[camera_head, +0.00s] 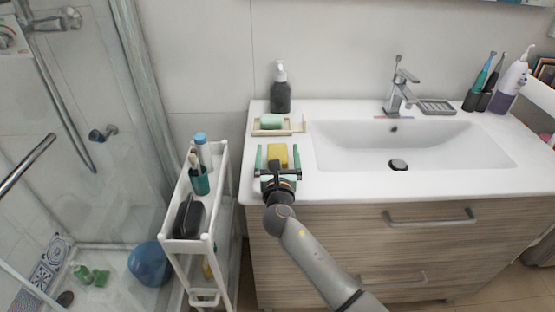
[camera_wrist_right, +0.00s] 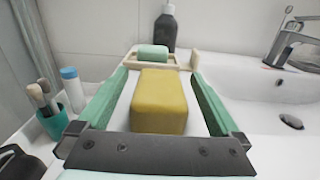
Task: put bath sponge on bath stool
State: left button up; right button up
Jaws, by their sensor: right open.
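The yellow bath sponge (camera_head: 277,155) lies on the white counter left of the basin. It also shows in the right wrist view (camera_wrist_right: 159,105). My right gripper (camera_head: 278,150) is open, with one green finger on each side of the sponge. In the right wrist view, gaps show between the sponge and both fingers. A blue rounded object (camera_head: 150,264) on the shower floor at lower left looks like the bath stool. Its top appears bare, and the cart partly hides its right side. My left gripper is out of view.
A soap dish (camera_head: 271,131) with green soap and a dark pump bottle (camera_head: 280,92) stand behind the sponge. A white cart (camera_head: 188,246) with a cup, bottle and black case stands between counter and shower. Green bottles (camera_head: 92,275) lie on the shower floor.

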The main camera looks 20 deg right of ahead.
jog(key=c, duration=1.5)
jog(key=shift+r, duration=0.1)
